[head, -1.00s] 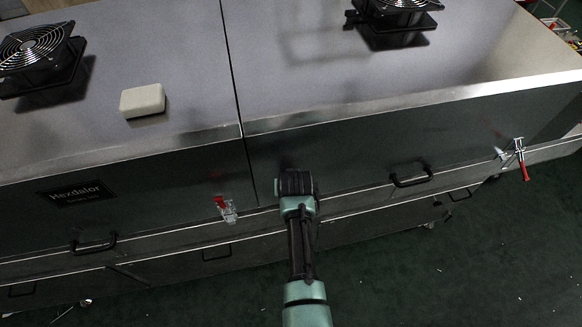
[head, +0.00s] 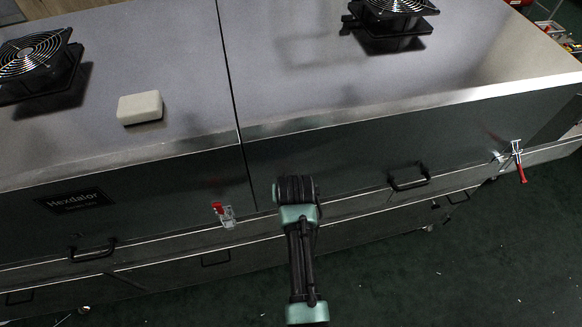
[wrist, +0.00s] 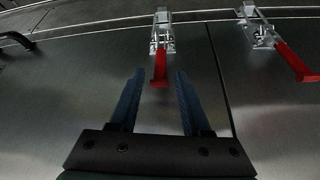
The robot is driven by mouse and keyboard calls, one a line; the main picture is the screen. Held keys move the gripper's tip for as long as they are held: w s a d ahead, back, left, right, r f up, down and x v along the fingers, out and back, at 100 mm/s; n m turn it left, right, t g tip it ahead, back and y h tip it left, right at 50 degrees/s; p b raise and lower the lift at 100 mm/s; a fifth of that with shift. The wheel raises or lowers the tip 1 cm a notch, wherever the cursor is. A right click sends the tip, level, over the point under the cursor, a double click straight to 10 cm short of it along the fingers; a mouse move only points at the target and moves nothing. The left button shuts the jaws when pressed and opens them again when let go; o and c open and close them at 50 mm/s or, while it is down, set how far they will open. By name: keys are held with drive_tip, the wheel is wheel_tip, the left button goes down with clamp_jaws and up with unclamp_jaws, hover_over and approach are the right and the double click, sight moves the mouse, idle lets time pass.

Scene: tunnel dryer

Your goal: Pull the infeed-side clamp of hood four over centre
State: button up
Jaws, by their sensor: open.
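My gripper (wrist: 159,74) is open in the wrist view, with its two dark blue fingers on either side of the red lever end of a toggle clamp (wrist: 162,35). Gaps show on both sides of the lever; whether the fingers reach its depth I cannot tell. This clamp is hidden behind my arm in the head view. A second red-levered clamp (wrist: 259,27) sits across the seam; it also shows in the head view (head: 225,214). A third clamp (head: 517,152) at the far right has its red lever hanging down. No hood numbers are readable.
Two grey hoods meet at a seam (head: 228,75). Black pull handles (head: 409,178) stick out from the front. Fans (head: 392,17) and a pale block (head: 139,107) sit on top. Dark green floor (head: 450,270) lies open in front.

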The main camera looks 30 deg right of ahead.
drive_tip(key=v, duration=0.9)
drive_tip(key=shift+b, duration=0.35)
drive_tip(key=w+a+r+n+t, duration=0.25)
drive_tip(key=w+a+r, duration=0.25)
drive_tip(key=r, duration=0.5)
drive_tip(key=w+a+r+n+t, duration=0.1)
drive_tip(key=w+a+r+t, duration=0.35)
drive_tip(key=r, duration=0.55)
drive_tip(key=a+r+n+t+y, duration=0.1)
drive_tip(key=a+r+t, duration=0.25)
drive_tip(key=r, duration=0.45)
drive_tip(key=a+r+n+t+y, duration=0.1)
drive_tip(key=a+r+t, duration=0.1)
drive_tip(key=a+r, duration=0.5)
drive_tip(key=s+r+t+b, duration=0.1)
drive_tip(key=s+r+t, duration=0.2)
drive_tip(key=r, duration=0.4)
drive_tip(key=s+d+r+t+b, duration=0.1)
drive_tip(key=s+r+t, duration=0.2)
drive_tip(key=s+r, duration=0.3)
drive_tip(key=s+d+r+t+b, duration=0.1)
drive_tip(key=s+r+t, duration=0.2)
drive_tip(key=r, duration=0.7)
drive_tip(key=shift+s+r+t+b, duration=0.2)
drive_tip(key=shift+s+t+b, duration=0.15)
drive_tip(key=shift+s, duration=0.65)
